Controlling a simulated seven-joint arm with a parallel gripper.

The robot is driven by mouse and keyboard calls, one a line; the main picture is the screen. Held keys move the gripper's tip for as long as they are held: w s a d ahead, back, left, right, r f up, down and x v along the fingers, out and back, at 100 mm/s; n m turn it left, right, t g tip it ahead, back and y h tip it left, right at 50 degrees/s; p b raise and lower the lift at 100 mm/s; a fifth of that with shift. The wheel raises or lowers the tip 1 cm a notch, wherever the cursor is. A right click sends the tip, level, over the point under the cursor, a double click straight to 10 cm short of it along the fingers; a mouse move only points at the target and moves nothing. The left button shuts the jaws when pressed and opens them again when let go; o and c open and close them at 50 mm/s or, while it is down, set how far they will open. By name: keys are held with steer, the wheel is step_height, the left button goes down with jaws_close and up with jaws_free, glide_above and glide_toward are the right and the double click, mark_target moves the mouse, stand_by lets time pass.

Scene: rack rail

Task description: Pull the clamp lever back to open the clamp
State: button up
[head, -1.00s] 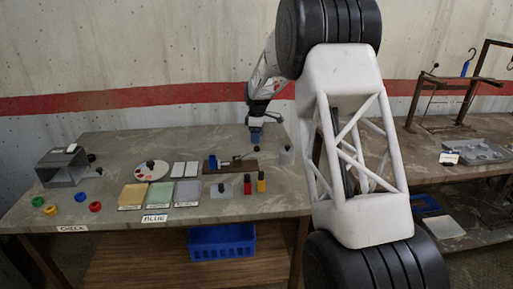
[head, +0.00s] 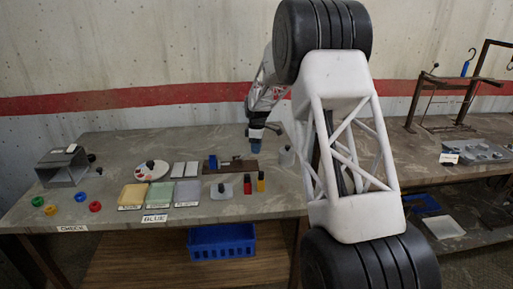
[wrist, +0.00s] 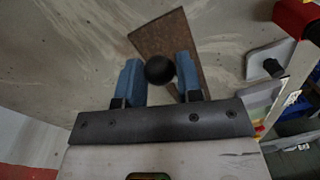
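The clamp sits on a brown board (head: 240,167) on the left table, with a small blue block (head: 213,162) at its left end. The small clamp parts are hard to make out in the head view. The wrist view shows a round black knob (wrist: 160,70), likely the lever's end, above the brown board (wrist: 160,37). My gripper (head: 257,151) points down over the board's right end. Its blue fingers (wrist: 160,77) stand apart on either side of the knob. I see no clear squeeze on it, and contact is hard to tell.
Pads, a round palette (head: 152,170) and coloured rings lie left. A blue bin (head: 222,241) is below.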

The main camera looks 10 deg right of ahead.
jaws_close()
steer(key=shift+a+r, duration=0.1)
steer(key=shift+r, duration=0.05)
steer(key=shift+a+r+h, duration=0.8)
steer(key=shift+h, duration=0.4)
steer(key=a+h, duration=0.1)
steer(key=a+r+h, duration=0.1)
steer(key=h, duration=0.1)
steer(key=shift+a+r, duration=0.25)
steer(key=shift+r, duration=0.05)
steer(key=a+h, duration=0.2)
steer(key=h, duration=0.1)
steer(key=shift+a+r, duration=0.15)
steer(key=shift+r, duration=0.25)
steer(key=shift+a+r+m+h, duration=0.1)
steer(key=shift+a+m+h, duration=0.2)
steer(key=shift+a+h, duration=1.45)
steer(key=shift+d, duration=0.15)
